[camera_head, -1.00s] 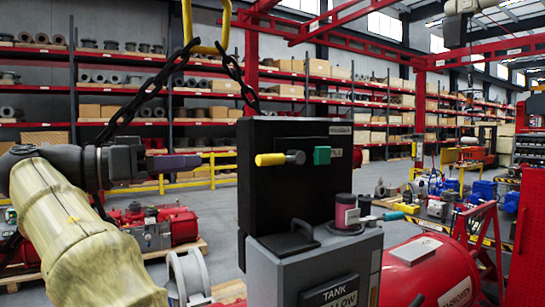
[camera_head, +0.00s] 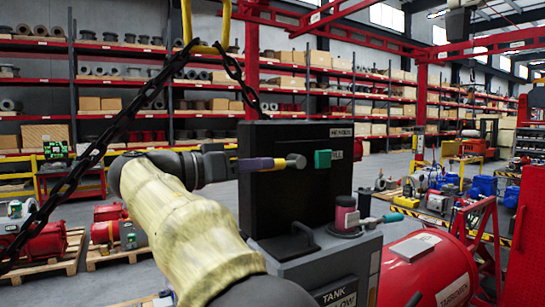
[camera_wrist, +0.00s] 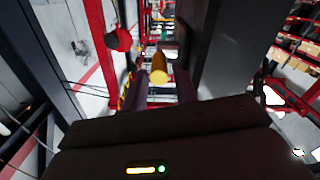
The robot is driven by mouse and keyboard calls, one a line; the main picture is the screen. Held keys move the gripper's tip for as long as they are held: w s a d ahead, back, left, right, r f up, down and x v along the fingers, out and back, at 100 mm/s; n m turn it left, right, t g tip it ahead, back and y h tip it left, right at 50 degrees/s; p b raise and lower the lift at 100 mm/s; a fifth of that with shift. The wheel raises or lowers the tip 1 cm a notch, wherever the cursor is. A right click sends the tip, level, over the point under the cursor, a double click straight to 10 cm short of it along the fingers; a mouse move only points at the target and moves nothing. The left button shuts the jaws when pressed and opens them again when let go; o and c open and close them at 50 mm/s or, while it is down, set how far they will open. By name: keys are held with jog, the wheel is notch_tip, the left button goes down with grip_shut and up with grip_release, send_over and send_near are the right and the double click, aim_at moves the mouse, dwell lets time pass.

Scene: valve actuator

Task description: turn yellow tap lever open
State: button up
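The yellow tap lever (camera_head: 280,162) sticks out from the front of the dark upright box (camera_head: 300,195), with its grey end (camera_head: 297,160) to the right. My gripper (camera_head: 262,163) has purple fingers and comes from the left at the lever's height. In the head view the fingers overlap the lever's left part and hide it. In the wrist view the yellow lever (camera_wrist: 158,70) shows between the two dark fingers (camera_wrist: 160,88), with a gap beside it. The fingers stand apart, and I cannot see contact.
A green block (camera_head: 322,158) sits just right of the lever. A red-and-black cylinder (camera_head: 346,214) and a black handle (camera_head: 300,238) are below, on the grey tank housing. A red tank (camera_head: 425,270) stands at right.

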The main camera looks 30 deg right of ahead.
aim_at(279, 163)
jog(key=d+p, duration=0.1)
jog(key=d, duration=0.3)
jog(key=shift+s+d, duration=0.1)
jog(key=shift+d, duration=0.05)
grip_shut()
